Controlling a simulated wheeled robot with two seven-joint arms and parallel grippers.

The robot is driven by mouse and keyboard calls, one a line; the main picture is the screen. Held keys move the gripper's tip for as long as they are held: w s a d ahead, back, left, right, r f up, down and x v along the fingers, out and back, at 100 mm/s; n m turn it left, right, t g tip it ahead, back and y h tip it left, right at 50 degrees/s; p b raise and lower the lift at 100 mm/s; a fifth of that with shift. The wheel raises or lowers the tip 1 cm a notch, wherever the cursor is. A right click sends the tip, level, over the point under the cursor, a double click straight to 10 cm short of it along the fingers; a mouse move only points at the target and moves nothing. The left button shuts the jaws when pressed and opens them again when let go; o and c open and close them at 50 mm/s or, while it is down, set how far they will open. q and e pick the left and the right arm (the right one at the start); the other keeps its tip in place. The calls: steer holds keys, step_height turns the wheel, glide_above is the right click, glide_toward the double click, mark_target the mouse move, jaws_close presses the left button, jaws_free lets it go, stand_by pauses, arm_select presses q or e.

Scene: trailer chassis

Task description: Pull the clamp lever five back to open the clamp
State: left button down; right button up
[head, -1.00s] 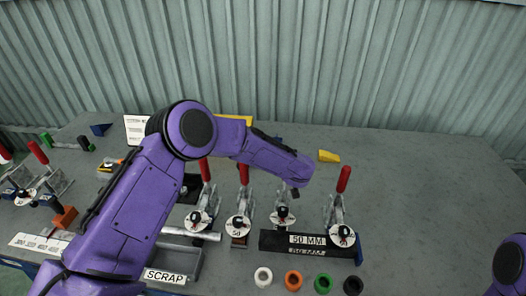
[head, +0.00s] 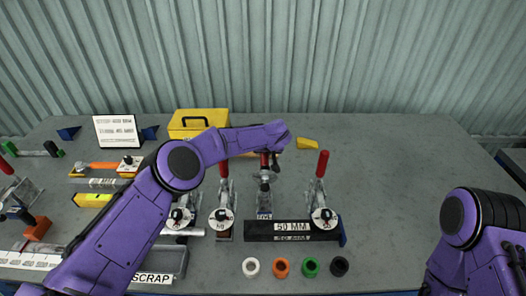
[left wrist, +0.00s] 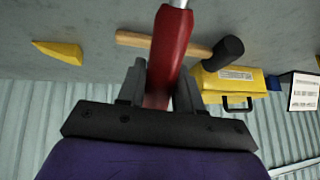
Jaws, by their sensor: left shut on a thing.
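My left gripper (head: 268,156) is at the third clamp (head: 265,188) in the row of toggle clamps. It is shut on the red lever handle, which shows between both fingers in the left wrist view (left wrist: 171,50). In the head view my arm and gripper hide much of this handle. The clamp's white disc no longer faces me, and its dark tip stands raised above a blue part (head: 264,212). The other clamps in the row (head: 180,214), (head: 222,215), (head: 321,213) show white discs low at the front. My right arm is at the lower right, its gripper out of sight.
A 50 MM block (head: 290,230) stands in front. White (head: 251,267), orange (head: 281,267), green (head: 311,267) and black (head: 340,266) rings lie nearer. A yellow toolbox (head: 198,122), yellow wedge (head: 307,143) and hammer (left wrist: 228,48) are behind. The table's right side is clear.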

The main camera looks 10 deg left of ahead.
arm_select(q)
steer(key=shift+s+f, duration=0.1)
steer(key=c, duration=0.9)
jaws_free()
steer(key=shift+o, duration=0.2)
steer(key=b+v, duration=0.2)
steer(key=v, duration=0.8)
steer(key=shift+r, duration=0.2)
steer(key=shift+d, duration=0.1)
